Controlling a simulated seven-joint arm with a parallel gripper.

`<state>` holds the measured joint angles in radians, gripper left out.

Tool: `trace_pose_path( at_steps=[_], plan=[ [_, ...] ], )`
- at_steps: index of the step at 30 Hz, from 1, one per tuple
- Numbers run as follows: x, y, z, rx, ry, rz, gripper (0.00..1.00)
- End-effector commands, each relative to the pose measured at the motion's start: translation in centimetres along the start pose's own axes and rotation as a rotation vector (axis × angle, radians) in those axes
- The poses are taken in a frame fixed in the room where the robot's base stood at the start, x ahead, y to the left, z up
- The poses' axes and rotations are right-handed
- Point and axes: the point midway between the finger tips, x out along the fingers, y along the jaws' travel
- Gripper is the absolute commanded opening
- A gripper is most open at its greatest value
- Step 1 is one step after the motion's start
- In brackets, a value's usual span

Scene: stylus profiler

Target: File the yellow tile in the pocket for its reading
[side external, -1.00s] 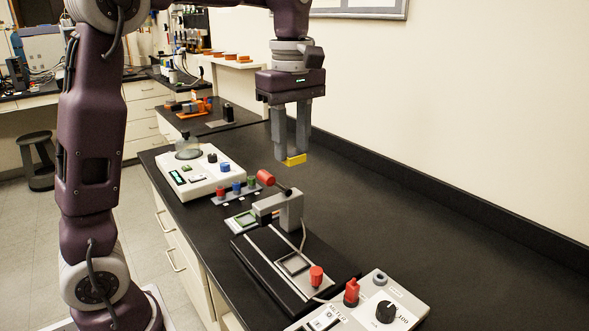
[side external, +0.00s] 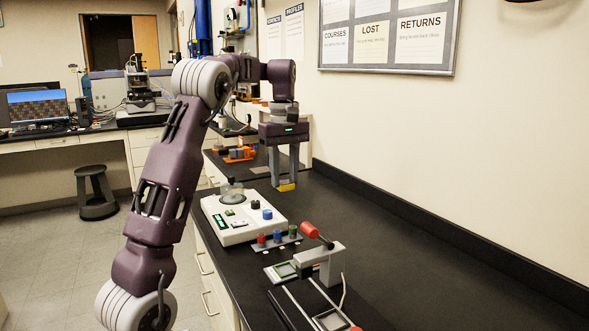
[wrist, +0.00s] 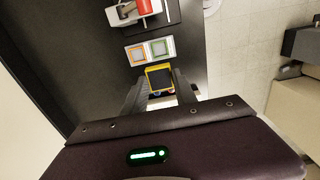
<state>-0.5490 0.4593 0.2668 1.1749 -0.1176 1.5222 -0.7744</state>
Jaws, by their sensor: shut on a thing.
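My gripper (side external: 286,182) is shut on the yellow tile (side external: 286,187) and holds it up over the black bench, right of and behind the white instrument. In the wrist view the tile (wrist: 160,78) shows a yellow rim and dark middle between the fingers. An orange-framed square (wrist: 136,53) and a green-framed square (wrist: 162,48) lie side by side beyond the tile. The green-framed square (side external: 284,270) also shows in the side view, by the grey stylus stand. I cannot read any reading.
The white instrument (side external: 240,232) carries a glass vessel, knobs and a display. A grey strip (side external: 278,243) with red, blue and green pegs lies in front of it. The grey stand (side external: 322,262) has a red-ended lever. The bench to the right is clear.

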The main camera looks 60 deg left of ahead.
Motion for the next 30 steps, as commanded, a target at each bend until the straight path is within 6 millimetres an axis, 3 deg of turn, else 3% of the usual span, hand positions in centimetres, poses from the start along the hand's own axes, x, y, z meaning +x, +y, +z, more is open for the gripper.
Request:
trace_pose_path(
  at_steps=[5, 12, 15, 19, 30],
  plan=[
    [4.8, -0.1, 0.1, -0.001, -0.005, -0.006, 0.0],
    [13.4, -0.2, 0.2, -0.002, -0.006, -0.007, 0.0],
    [16.1, -0.1, 0.1, -0.002, -0.004, -0.005, 0.0],
    [17.6, -0.1, 0.1, -0.002, -0.001, -0.001, 0.0],
    [18.1, 0.0, 0.1, -0.002, 0.0, -0.001, 0.0]
  ],
)
